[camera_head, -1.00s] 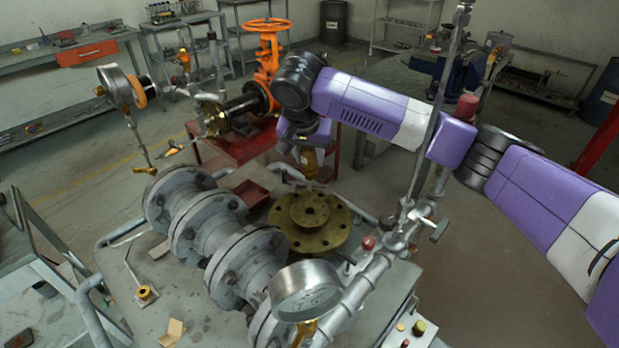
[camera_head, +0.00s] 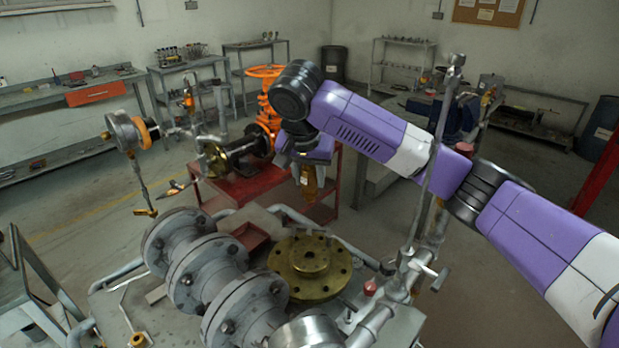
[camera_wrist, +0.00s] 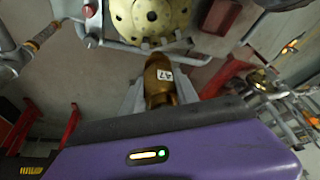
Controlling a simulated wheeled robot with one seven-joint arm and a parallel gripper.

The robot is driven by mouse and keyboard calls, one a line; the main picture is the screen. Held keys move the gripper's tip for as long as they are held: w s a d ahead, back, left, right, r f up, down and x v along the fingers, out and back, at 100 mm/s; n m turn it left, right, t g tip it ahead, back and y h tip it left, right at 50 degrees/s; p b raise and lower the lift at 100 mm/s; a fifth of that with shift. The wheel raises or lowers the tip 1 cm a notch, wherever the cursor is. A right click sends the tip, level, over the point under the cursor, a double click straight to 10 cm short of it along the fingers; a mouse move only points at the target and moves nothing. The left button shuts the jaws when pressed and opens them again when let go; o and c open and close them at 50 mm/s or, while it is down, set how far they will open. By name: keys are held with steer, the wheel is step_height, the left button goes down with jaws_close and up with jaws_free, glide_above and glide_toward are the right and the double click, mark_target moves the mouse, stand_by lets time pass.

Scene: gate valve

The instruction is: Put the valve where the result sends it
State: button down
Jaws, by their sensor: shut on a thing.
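My gripper (camera_head: 308,186) is shut on a brass-coloured piece (camera_head: 309,181) and holds it pointing down, beyond the brass flange in the head view. In the wrist view, the piece (camera_wrist: 156,95) sits between the grey fingers (camera_wrist: 160,90) and carries a white tag reading 47. Its upper part is hidden by my gripper. A larger valve with an orange handwheel (camera_head: 264,72) and dark flanged body (camera_head: 240,152) stands on the red cart (camera_head: 226,192) to the left of my gripper. I cannot tell any result display.
The brass flange (camera_head: 327,283) and grey flanged pipework (camera_head: 205,270) fill the front. A round gauge (camera_head: 124,131) stands left, and an upright pipe (camera_head: 437,150) rises close before my arm. A red tray (camera_head: 249,235) lies beside the pipes. Benches (camera_head: 80,95) line the back wall.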

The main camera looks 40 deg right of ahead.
steer(key=shift+r+p, duration=1.1)
steer(key=shift+r, duration=0.35)
